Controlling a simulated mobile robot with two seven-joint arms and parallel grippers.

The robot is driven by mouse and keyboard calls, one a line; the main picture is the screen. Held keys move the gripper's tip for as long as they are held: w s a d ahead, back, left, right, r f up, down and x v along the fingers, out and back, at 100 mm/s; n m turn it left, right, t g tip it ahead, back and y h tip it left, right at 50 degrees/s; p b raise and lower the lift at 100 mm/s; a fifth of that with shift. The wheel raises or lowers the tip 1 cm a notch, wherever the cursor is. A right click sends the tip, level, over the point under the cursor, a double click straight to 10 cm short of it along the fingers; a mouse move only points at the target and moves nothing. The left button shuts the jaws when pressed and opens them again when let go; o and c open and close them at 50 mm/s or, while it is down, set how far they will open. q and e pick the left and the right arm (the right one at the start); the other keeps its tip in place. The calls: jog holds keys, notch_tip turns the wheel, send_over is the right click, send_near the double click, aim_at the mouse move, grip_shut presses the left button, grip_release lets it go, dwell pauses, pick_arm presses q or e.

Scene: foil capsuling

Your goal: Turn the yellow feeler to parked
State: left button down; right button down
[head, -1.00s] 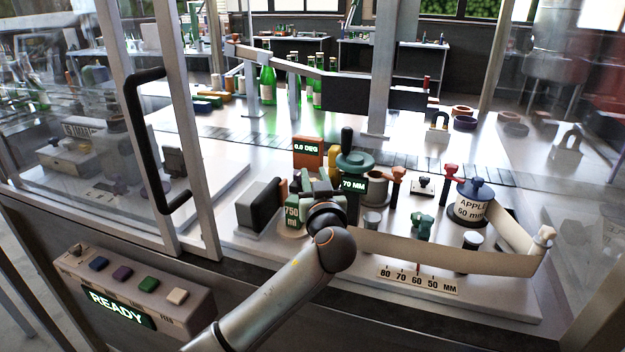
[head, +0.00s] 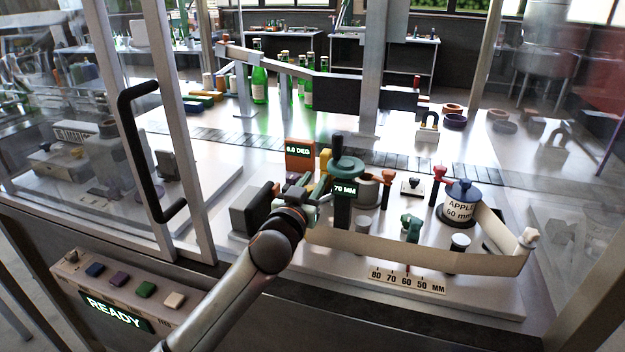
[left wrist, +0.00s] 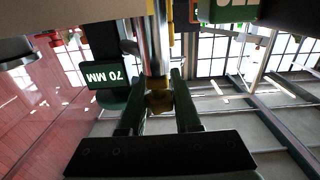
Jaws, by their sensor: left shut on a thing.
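The yellow feeler (head: 326,160) stands upright between the orange degree display (head: 300,154) and the green handwheel (head: 346,168) in the head view. My left gripper (head: 308,196) is just in front of it, low among the station's parts, and its fingertips are partly hidden there. In the left wrist view, the green fingers of my left gripper (left wrist: 160,103) are shut on a dull yellow, knob-like end of the feeler (left wrist: 158,101), below a shiny metal rod. The feeler's lower part is hidden in the head view. My right gripper is out of view.
The 70 MM display (head: 344,190) is close to my gripper's right. A dark block (head: 252,212) stands to its left. The glass door's black handle (head: 135,150) is further left.

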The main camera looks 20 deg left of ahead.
pick_arm(q)
jog(key=shift+r, duration=0.1)
jog(key=c, duration=0.6)
grip_release()
jog(key=s+b, duration=0.1)
jog(key=s, duration=1.1)
jog(key=shift+s+a, duration=0.25)
jog(key=shift+a, duration=0.1)
